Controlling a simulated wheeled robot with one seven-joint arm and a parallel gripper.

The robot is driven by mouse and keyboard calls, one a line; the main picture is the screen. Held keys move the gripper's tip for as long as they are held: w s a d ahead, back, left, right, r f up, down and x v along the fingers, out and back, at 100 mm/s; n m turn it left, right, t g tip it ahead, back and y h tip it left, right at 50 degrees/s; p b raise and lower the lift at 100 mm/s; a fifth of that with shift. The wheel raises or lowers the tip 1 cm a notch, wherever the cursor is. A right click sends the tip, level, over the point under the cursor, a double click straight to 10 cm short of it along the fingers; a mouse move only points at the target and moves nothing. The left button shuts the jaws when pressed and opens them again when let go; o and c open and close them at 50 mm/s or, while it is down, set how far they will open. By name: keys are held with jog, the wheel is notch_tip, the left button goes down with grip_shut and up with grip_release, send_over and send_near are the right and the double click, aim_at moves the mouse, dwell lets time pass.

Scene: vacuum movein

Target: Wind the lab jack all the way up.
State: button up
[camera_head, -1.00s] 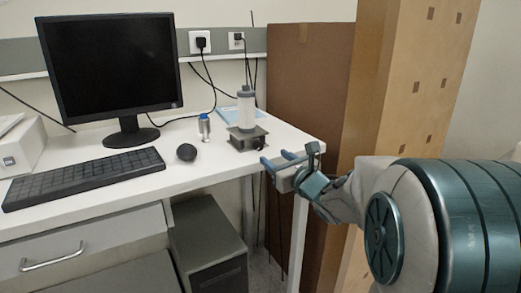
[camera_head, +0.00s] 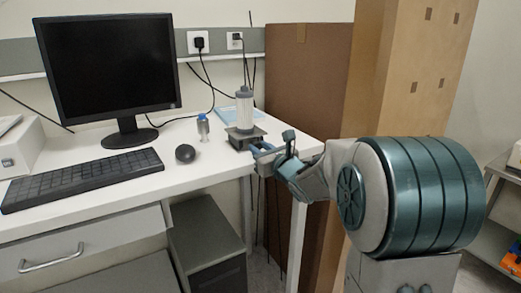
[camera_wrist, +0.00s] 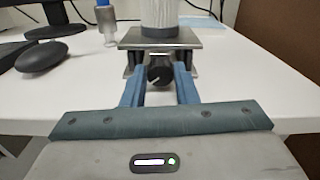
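The lab jack (camera_head: 240,141) stands on the white desk near its right end. Its metal top plate (camera_wrist: 125,42) carries a clear ribbed cylinder with a grey top (camera_head: 244,105). In the wrist view its black knob (camera_wrist: 159,74) faces me, below the plate. My gripper (camera_wrist: 160,72) is open, with one blue finger on each side of the knob. A narrow gap seems to show on both sides, and I cannot tell whether either finger touches it. In the head view my gripper (camera_head: 262,152) is at the jack's near right side, partly hiding the jack's lower part.
A small blue-topped bottle (camera_head: 203,128) stands left of the jack. A mouse (camera_head: 185,153), keyboard (camera_head: 85,180) and monitor (camera_head: 108,70) are farther left. A brown cardboard panel (camera_head: 305,90) rises behind the desk's right end. Cables hang along the wall.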

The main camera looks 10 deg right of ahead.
jog(key=shift+f+m+b, duration=0.2)
jog(key=shift+m+b, duration=0.2)
jog(key=shift+b, duration=0.3)
jog(key=shift+r+m+b, duration=0.15)
jog(key=shift+m+b, duration=0.75)
jog(key=shift+m, duration=0.2)
jog(key=o, duration=1)
jog(key=v, duration=1.4)
jog(key=shift+r, duration=0.1)
